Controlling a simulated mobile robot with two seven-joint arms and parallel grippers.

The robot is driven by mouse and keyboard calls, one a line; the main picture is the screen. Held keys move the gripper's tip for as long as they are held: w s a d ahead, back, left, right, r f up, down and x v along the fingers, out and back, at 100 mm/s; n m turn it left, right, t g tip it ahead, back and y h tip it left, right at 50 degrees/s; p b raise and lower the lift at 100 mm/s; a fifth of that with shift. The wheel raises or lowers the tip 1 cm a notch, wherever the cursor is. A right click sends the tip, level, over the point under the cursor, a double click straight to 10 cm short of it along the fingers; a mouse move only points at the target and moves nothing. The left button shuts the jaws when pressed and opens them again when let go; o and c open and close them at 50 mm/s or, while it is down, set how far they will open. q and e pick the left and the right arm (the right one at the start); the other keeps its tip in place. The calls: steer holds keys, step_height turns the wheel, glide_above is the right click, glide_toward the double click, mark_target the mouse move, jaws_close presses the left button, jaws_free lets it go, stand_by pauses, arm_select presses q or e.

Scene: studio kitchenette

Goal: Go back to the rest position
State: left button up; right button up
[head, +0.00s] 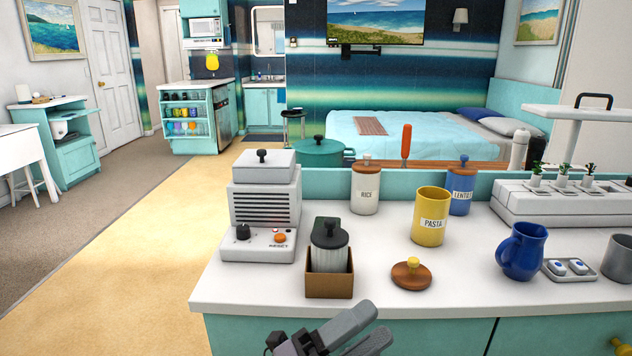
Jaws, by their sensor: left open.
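My left gripper (368,326) shows at the bottom centre, in front of the counter's front edge. Its two fingers are apart, with nothing visible between them. It lies in front of and below a brown box (330,286) holding a ribbed dark-topped canister (329,255). My right gripper is out of view.
The white counter (455,290) carries a grey-white appliance (264,212), RICE jar (365,191), open yellow PASTA jar (430,218), wooden lid (411,275), LENTILS jar (461,190), blue mug (521,252) and grey cup (619,260). Open floor (130,255) lies to the left.

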arm_select(q)
steer(key=w+a+f+n+t+y, duration=0.2)
steer(key=a+f+n+t+y, duration=0.7)
steer(key=n, duration=0.6)
steer(key=s+a+f+n+g+y, duration=0.45)
steer(key=s+a+f+n, duration=0.3)
steer(key=f, duration=0.25)
steer(key=s+a+f+n+g+y, duration=0.3)
steer(key=s+a+f+n+y, duration=0.35)
steer(key=a+f, duration=0.35)
step_height(320, 180, up, 10)
steer(key=p, duration=1.2)
steer(key=shift+s+f+h+p, duration=0.25)
steer(key=shift+s+h+p, duration=0.05)
steer(key=shift+s, duration=0.05)
steer(key=shift+d, duration=0.1)
